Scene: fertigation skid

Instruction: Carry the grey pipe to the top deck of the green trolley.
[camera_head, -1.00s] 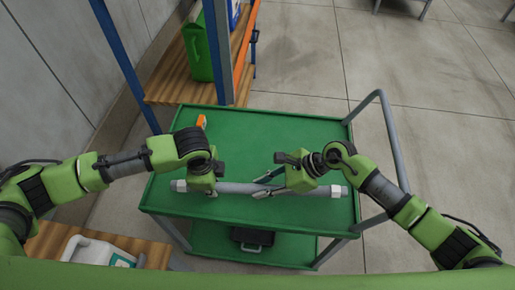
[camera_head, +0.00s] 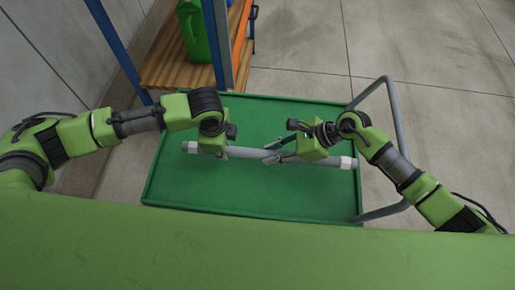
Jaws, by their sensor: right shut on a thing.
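The grey pipe (camera_head: 250,155) has pale end pieces and lies crosswise over the top deck of the green trolley (camera_head: 255,193). I cannot tell whether it touches the deck or hangs just above it. My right gripper (camera_head: 273,152) is shut on the pipe, right of its middle. My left gripper (camera_head: 220,153) is at the pipe near its left end. Its fingers are mostly hidden behind its own body, so its grip is unclear.
A shelf rack with a wooden board (camera_head: 175,70) and blue posts stands behind the trolley at left, holding a green jug (camera_head: 194,32). The trolley's grey handle (camera_head: 393,125) rises at the right. Bare deck shows in front of and behind the pipe.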

